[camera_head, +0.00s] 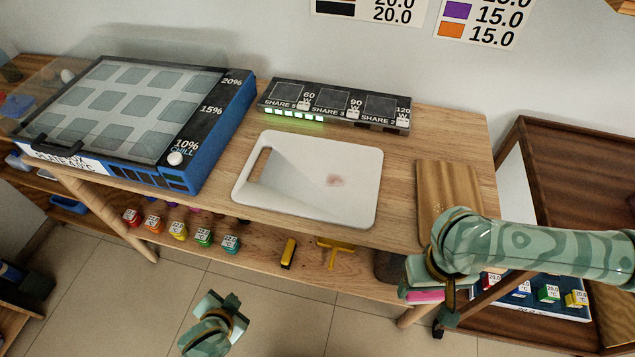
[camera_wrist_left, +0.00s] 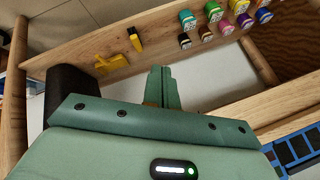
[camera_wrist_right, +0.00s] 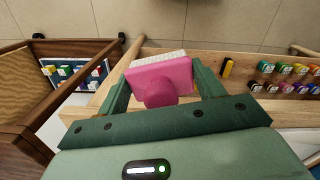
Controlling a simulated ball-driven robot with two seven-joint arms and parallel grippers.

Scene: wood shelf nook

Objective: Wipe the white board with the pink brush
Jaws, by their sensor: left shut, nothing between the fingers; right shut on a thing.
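A brown wooden board (camera_head: 448,195) lies right of the white board. A blue chill case (camera_head: 215,130) stands on the left, and a dark panel box (camera_head: 335,105) at the back. Small coloured blocks sit on the lower shelf. A dark wooden rack (camera_head: 570,180) stands at right.

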